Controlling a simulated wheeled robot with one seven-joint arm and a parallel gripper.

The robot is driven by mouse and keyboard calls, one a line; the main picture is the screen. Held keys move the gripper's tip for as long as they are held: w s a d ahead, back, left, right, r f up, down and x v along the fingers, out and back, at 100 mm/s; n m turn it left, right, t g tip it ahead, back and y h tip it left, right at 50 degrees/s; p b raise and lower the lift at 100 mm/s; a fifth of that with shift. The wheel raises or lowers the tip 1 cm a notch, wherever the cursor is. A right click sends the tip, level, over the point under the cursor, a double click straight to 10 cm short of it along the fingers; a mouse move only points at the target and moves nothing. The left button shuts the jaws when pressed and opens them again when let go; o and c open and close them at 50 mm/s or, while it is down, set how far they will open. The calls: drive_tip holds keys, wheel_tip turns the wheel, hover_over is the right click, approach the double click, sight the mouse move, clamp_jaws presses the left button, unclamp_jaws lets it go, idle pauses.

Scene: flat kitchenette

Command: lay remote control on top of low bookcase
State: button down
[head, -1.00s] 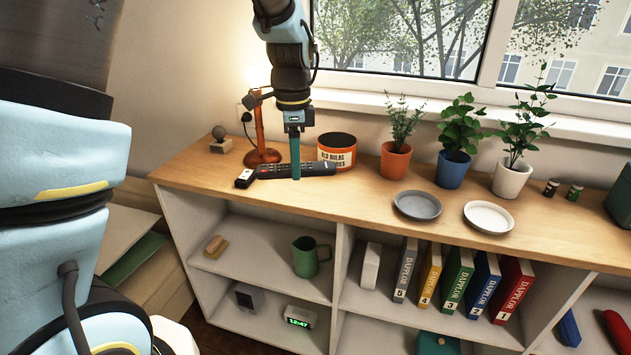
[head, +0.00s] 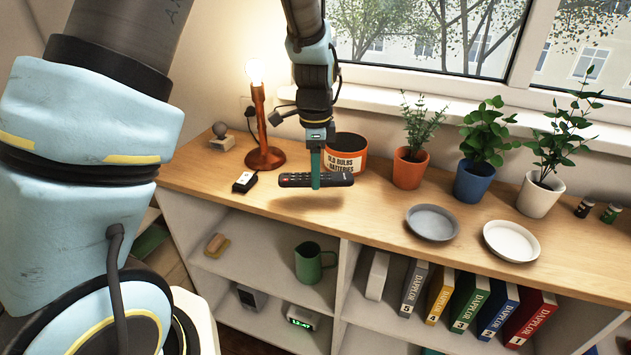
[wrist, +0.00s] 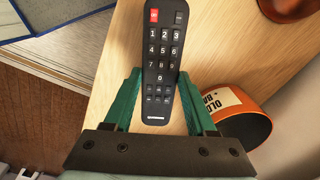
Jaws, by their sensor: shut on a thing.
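The black remote control (head: 296,180) is held level a little above the wooden top of the low bookcase (head: 385,233), with its shadow on the wood below it. My gripper (head: 315,180) points down and is shut on the remote near its right half. In the wrist view the remote (wrist: 160,70) lies between the green fingers of my gripper (wrist: 163,105), with its buttons facing the camera and its red button at the far end. The finger contact itself is partly hidden.
An orange bulb tin (head: 346,163) stands just behind the remote. A lit lamp (head: 265,158) and a small black-and-white box (head: 244,182) are to the left. A grey saucer (head: 433,223), a white saucer (head: 511,241) and potted plants are to the right. Bare wood lies in front.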

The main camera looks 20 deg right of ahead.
drive_tip(key=shift+f+p, duration=0.35)
drive_tip(key=shift+f, duration=1.5)
drive_tip(key=shift+f, duration=0.2)
drive_tip(key=shift+c, duration=1)
unclamp_jaws()
drive_tip(key=shift+r, duration=0.1)
